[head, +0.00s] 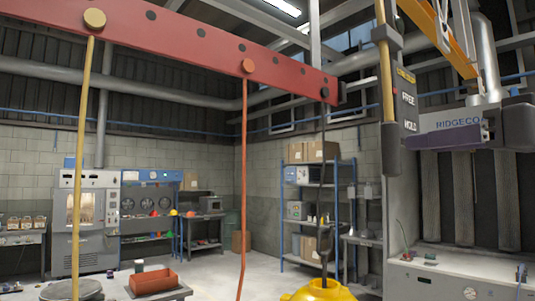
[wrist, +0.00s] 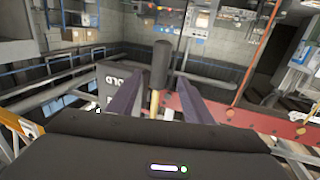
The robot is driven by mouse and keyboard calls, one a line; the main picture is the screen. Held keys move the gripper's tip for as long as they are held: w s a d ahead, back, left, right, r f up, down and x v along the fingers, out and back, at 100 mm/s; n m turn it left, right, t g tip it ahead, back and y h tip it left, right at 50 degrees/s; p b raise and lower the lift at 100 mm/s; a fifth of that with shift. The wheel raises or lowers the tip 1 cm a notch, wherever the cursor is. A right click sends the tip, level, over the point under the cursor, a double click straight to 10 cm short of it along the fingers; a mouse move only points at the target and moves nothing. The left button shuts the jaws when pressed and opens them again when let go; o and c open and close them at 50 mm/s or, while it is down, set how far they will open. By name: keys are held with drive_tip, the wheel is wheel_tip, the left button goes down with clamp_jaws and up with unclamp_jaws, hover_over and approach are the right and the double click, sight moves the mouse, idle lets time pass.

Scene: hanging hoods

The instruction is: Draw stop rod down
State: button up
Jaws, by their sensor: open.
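The likely stop rod (head: 384,85) is a pale wooden rod with a dark grip (head: 391,150) at its lower end, hanging upright at the right. A dark plate (head: 407,105) marked FREE and HOLD is beside it. My gripper (head: 410,141) comes in from the right, its purple fingers level with the grip. In the wrist view, my gripper (wrist: 160,88) is open, with one finger on either side of the rod (wrist: 154,103). The dark grip (wrist: 161,65) shows between and beyond the fingertips. I cannot tell whether a finger touches the rod.
A red beam (head: 200,38) crosses overhead, carrying a yellow rod (head: 83,150), a red rod (head: 243,180) and a dark rod (head: 322,170). A grey hood bench (head: 450,275) stands at the right. A yellow dome (head: 318,292) and red tray (head: 153,280) are low in front.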

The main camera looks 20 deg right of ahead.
drive_tip(key=w+a, duration=0.1)
drive_tip(key=w, duration=1.2)
drive_tip(key=shift+w, duration=0.35)
drive_tip(key=shift+c, duration=0.4)
clamp_jaws()
idle(0.3)
